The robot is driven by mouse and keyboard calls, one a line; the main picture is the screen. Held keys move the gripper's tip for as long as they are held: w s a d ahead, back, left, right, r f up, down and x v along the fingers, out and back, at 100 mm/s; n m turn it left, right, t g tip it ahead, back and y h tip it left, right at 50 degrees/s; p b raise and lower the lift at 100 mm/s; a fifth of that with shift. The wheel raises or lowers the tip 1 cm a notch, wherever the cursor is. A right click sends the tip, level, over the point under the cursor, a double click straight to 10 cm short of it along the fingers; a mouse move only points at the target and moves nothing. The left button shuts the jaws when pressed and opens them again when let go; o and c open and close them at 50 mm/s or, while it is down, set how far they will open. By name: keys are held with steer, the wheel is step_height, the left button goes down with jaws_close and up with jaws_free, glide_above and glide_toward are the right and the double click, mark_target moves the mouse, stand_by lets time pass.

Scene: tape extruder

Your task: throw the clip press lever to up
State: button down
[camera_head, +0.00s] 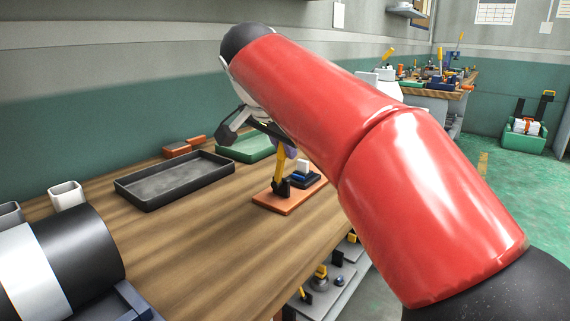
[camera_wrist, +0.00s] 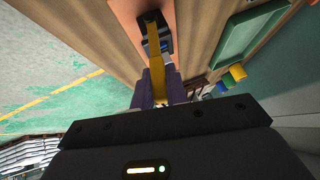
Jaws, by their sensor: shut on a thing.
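The clip press is a small device on an orange base plate (camera_head: 283,207) near the table's front edge, with a dark body (camera_head: 306,181). Its yellow lever (camera_head: 280,168) stands nearly upright in the head view. In the wrist view the yellow lever (camera_wrist: 155,50) runs from the dark press body toward me. My gripper (camera_wrist: 160,88) is shut on the lever, with a purple finger pad on each side of it. In the head view my red arm covers much of the gripper, and a purple finger (camera_head: 291,152) shows at the lever's top.
A black tray (camera_head: 150,203) lies left of the press, and a green tray (camera_head: 236,153) behind it. White square cups (camera_head: 66,195) stand at the left. The wooden tabletop between is bare. A shelf with parts (camera_head: 325,290) is below the table edge.

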steer(key=shift+w+a+r+n+g+h+p, duration=0.1)
steer(key=shift+w+a+n+g+h+p, duration=0.25)
steer(key=shift+p, duration=1.05)
steer(key=shift+w+a+r+n+g+h+p, duration=0.15)
steer(key=shift+w+a+g+h+p, duration=0.3)
steer(key=shift+p, duration=0.95)
steer(key=shift+a+f+h, duration=0.2)
steer(key=shift+a+h, duration=0.15)
steer(key=shift+h, duration=0.05)
steer(key=shift+w+a+f+n+g+h, duration=0.15)
steer(key=shift+w+a+n+g+h, duration=0.3)
steer(key=shift+a+g+h, duration=0.2)
steer(key=shift+w, duration=0.1)
steer(key=shift+w+a+f+g+h, duration=0.2)
steer(key=shift+w+a+g+h, duration=0.15)
steer(key=shift+a+h, duration=0.15)
steer(key=c, duration=0.8)
jaws_free()
steer(key=shift+d, duration=0.1)
steer(key=shift+o, duration=0.2)
steer(key=shift+r, duration=0.1)
